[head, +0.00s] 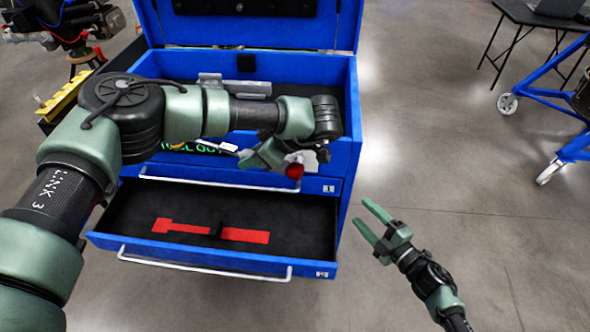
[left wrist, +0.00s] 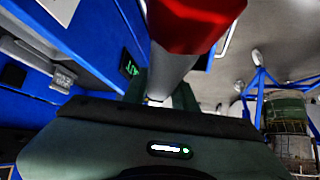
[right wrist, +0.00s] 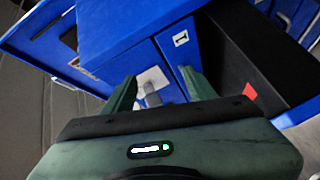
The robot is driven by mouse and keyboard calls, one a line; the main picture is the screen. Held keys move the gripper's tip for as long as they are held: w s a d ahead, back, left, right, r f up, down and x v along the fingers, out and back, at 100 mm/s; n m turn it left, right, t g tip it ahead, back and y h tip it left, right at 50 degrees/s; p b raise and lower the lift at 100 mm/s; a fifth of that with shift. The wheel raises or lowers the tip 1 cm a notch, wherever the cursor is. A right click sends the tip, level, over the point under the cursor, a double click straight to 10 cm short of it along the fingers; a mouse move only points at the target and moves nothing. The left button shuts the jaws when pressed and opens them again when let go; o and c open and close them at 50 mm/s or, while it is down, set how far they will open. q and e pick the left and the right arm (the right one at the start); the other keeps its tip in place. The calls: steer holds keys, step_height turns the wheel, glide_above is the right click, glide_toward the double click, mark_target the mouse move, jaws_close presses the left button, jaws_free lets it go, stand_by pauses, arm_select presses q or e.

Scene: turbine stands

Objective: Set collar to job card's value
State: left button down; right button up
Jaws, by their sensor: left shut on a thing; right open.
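My left gripper (head: 264,156) is shut on a tool with a grey shaft (left wrist: 168,72) and a red end (left wrist: 195,28), in front of the blue chest. The red end also shows in the head view (head: 294,171); much of the tool is hidden by my arm and gripper. The collar and its scale cannot be made out. A small white label (head: 229,147) beside the green lettering is too small to read, and I cannot tell whether it is the job card. My right gripper (head: 374,231) is open and empty, right of the drawer.
The blue chest (head: 345,95) stands with its lid raised. Its open lower drawer (head: 120,215) is lined in black with a red tool-shaped recess (head: 245,235). A grey part (head: 235,84) lies in the top. A blue wheeled stand (head: 545,80) is at right; floor between is clear.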

steer(key=a+r+n+g+y, duration=0.3)
steer(key=a+r+n+y, duration=0.2)
steer(key=r+n, duration=0.45)
steer(key=n+g+y, duration=0.1)
steer(key=n+g, duration=0.4)
steer(key=n, duration=0.2)
glide_toward(302, 173)
steer(key=a, duration=0.1)
steer(key=shift+x, duration=3.95)
steer(key=shift+w, duration=0.1)
steer(key=shift+r, duration=0.1)
